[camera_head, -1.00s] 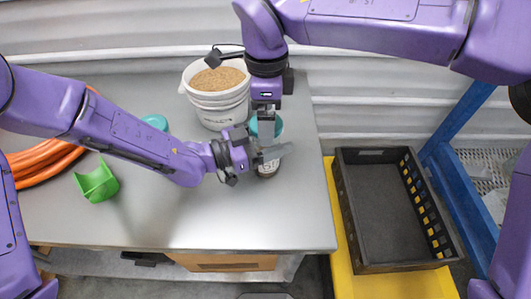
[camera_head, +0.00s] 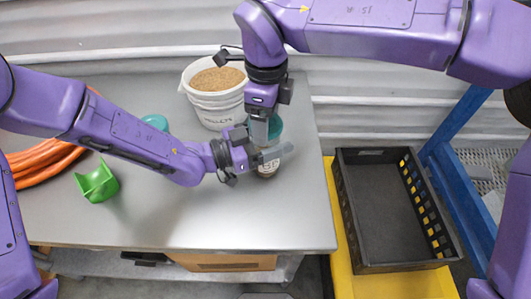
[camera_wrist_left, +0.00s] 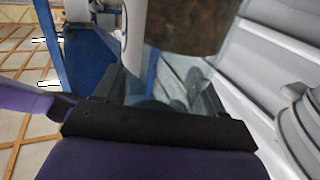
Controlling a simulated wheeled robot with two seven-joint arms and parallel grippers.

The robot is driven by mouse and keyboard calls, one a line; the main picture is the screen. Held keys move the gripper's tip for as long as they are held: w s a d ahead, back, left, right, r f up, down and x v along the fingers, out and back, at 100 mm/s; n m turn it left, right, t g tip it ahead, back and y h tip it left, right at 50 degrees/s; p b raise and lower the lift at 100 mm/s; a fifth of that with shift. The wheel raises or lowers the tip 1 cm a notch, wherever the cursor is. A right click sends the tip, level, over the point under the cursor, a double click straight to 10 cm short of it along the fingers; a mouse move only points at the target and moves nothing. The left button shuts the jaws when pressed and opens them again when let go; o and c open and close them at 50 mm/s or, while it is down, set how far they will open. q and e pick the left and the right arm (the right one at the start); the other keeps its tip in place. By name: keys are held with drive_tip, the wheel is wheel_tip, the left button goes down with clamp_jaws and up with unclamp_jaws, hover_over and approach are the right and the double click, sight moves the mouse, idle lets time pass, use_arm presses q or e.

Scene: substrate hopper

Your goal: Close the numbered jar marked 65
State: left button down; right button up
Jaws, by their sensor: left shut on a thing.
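The jar (camera_head: 268,170) stands on the grey table with a white label low on its side; dark marks on the label are too small to read surely. My left gripper (camera_head: 274,156) is shut on the jar from the left side. In the left wrist view a brown-filled cylinder (camera_wrist_left: 195,25), likely the jar, shows at the top beyond the fingers. A teal lid (camera_head: 275,129) shows just above and behind the left gripper. My right gripper (camera_head: 259,131) points down from above, beside the lid; its fingers are partly hidden, so its grip is unclear.
A white bucket of brown grains (camera_head: 215,98) stands close behind the jar. A second teal round thing (camera_head: 156,122), a green scoop-like piece (camera_head: 97,183) and an orange hose (camera_head: 38,160) lie to the left. A black crate (camera_head: 355,215) stands right of the table. The front table is clear.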

drive_tip(key=o, duration=1.2)
drive_tip(key=shift+c, duration=0.2)
drive_tip(key=shift+r, duration=2.25)
wheel_tip(320, 180, up, 4)
drive_tip(key=n, duration=0.3)
drive_tip(key=shift+f, duration=0.25)
drive_tip(key=shift+c, duration=0.4)
